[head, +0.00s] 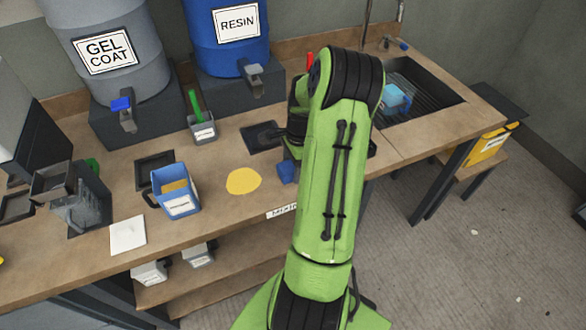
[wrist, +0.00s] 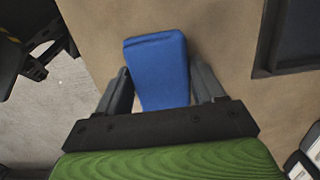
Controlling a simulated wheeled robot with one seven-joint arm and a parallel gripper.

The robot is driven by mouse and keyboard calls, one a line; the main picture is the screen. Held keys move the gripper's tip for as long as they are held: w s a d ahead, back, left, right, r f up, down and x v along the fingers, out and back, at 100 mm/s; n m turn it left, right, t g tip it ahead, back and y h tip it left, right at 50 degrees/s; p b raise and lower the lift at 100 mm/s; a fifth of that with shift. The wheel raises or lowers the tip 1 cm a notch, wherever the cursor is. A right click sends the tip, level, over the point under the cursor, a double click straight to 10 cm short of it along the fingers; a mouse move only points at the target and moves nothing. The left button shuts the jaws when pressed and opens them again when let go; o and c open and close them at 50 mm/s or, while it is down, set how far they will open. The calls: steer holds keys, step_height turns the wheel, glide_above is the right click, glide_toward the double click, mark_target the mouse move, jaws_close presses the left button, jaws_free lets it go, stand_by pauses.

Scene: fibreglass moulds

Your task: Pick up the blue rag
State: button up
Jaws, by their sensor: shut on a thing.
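The blue rag (wrist: 158,68) is a folded blue block of cloth in the wrist view. My gripper (wrist: 160,88) is shut on it, with one dark finger on each side. In the head view a small part of the blue rag (head: 287,172) shows at the left edge of my green arm, over the bench near its front edge. My arm hides most of the gripper there. I cannot tell whether the rag touches the bench top.
The wooden bench (head: 120,185) holds a blue jug (head: 178,203), a yellow disc (head: 243,181), a white square (head: 128,235) and a dark tray (head: 262,138). Gel coat (head: 108,55) and resin (head: 228,35) drums stand behind. A sink (head: 425,92) with a light-blue container is at right.

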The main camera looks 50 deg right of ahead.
steer(key=shift+c, duration=0.6)
step_height(320, 180, up, 10)
steer(key=p, duration=0.2)
steer(key=shift+r, duration=0.2)
